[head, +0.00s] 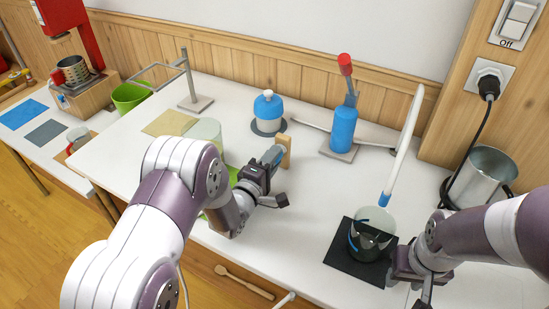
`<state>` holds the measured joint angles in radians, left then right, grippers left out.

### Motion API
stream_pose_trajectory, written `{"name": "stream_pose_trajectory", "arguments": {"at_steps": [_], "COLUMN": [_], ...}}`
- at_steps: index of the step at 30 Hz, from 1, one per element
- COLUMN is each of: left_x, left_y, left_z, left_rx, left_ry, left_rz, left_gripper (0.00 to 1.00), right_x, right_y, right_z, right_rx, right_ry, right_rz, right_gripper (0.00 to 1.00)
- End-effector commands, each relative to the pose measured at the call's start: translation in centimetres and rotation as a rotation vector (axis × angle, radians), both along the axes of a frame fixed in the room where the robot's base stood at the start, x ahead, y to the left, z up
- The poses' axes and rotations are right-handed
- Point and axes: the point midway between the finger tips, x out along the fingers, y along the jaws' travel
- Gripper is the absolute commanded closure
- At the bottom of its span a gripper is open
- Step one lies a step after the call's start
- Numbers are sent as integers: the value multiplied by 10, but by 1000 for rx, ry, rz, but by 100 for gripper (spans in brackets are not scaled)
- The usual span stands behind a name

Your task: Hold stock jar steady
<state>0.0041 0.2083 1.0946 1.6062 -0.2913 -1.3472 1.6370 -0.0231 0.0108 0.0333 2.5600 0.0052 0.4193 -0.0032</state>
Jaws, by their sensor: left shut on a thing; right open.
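A clear glass jar (373,223) with blue marks stands on a black mat (340,262) at the front right. A white rod with a blue tip (402,150) leans above it. My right gripper (412,278) is open beside the mat, low and to the jar's right; its fingertips are partly hidden. My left gripper (262,172) is shut on a blue-grey piece with a pale wooden block (286,151) at its far side. Another clear vessel (207,131) stands behind my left arm, mostly hidden. I cannot tell which vessel is the stock jar.
A metal pot (485,175) is at the right. The table's middle is clear.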

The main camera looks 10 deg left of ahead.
Motion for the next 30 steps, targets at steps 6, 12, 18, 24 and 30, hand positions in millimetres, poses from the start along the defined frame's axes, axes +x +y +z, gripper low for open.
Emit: {"name": "stream_pose_trajectory", "arguments": {"at_steps": [6, 12, 18, 24, 30], "left_x": [-3, -3, -10, -22, -24], "left_y": [1, 1, 3, 6, 7], "left_z": [0, 0, 1, 1, 1], "left_rx": [0, 0, 1, 0, 0], "left_ry": [1, 0, 1, 0, -1], "left_rz": [0, 0, 0, -1, -1], "left_gripper": [100, 100, 100, 100, 100], "right_x": [0, 0, 0, 0, 0], "right_y": [0, 0, 0, 0, 0], "right_z": [1, 1, 5, 9, 9], "right_rx": [0, 0, 0, 0, 0], "right_ry": [0, 0, 0, 0, 0], "right_rz": [0, 0, 0, 0, 0], "right_gripper": [57, 57, 57, 57, 57]}}
